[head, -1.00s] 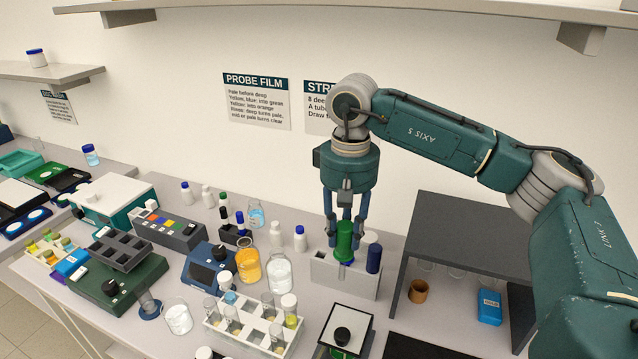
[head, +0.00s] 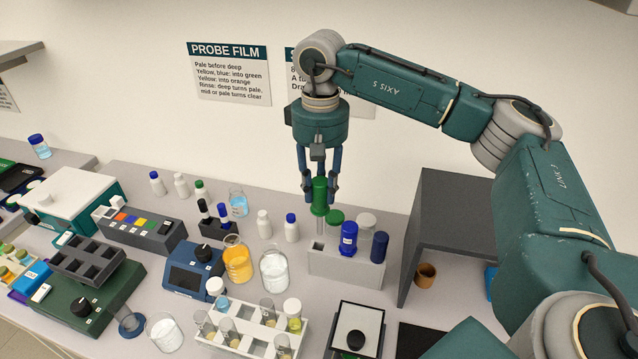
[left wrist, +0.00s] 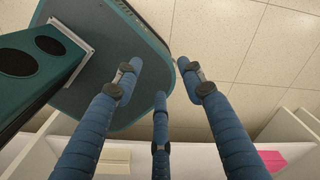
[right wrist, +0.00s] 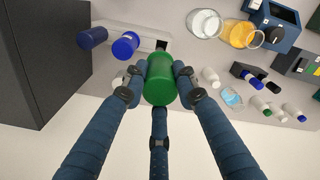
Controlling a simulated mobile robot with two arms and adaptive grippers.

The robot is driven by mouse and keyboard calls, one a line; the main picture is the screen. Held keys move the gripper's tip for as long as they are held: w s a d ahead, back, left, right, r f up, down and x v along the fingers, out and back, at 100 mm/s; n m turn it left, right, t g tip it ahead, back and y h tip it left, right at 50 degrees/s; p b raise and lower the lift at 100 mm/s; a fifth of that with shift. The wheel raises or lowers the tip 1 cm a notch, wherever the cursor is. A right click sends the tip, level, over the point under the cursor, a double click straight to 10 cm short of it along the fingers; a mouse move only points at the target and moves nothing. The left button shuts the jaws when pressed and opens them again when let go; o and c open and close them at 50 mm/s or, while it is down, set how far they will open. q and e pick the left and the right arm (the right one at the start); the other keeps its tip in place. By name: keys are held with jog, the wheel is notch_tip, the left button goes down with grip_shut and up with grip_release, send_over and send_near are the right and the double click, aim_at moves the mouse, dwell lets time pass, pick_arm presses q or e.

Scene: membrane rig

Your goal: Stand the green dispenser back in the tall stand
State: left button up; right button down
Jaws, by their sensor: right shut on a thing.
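The green dispenser (head: 319,197) is upright in my right gripper (head: 319,190), which is shut on its green body. Its pale lower shaft points down at the left end of the tall pale stand (head: 345,268); I cannot tell whether the tip is inside a slot. The right wrist view shows the dispenser's round green end (right wrist: 160,78) between the fingers, beside the stand (right wrist: 140,38).
A grey shelf unit (head: 440,225) stands close on the right. An orange flask (head: 237,262) and a clear flask (head: 274,268) stand left.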

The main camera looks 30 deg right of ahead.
aim_at(319, 223)
pick_arm(q)
jog(key=w+f+t+b, duration=0.1)
jog(key=w+f+b, duration=0.1)
jog(key=w, duration=0.5)
pick_arm(e)
jog(key=f, duration=0.3)
jog(key=shift+w, duration=0.3)
jog(key=shift+s+f, duration=0.1)
jog(key=shift+f, duration=0.2)
notch_tip(319, 223, down, 2)
jog(key=shift+f+b, duration=0.2)
jog(key=shift+b, duration=0.65)
jog(key=shift+f+b, duration=0.4)
jog(key=shift+f, duration=0.45)
jog(key=shift+f+b, duration=0.85)
jog(key=shift+f, duration=0.05)
jog(key=shift+f+b, duration=0.55)
jog(key=shift+f, duration=0.2)
pick_arm(q)
notch_tip(319, 223, down, 6)
jog(key=s, duration=0.2)
jog(key=shift+s, duration=0.3)
pick_arm(e)
jog(key=shift+f, duration=0.15)
pick_arm(q)
jog(key=shift+r, duration=0.1)
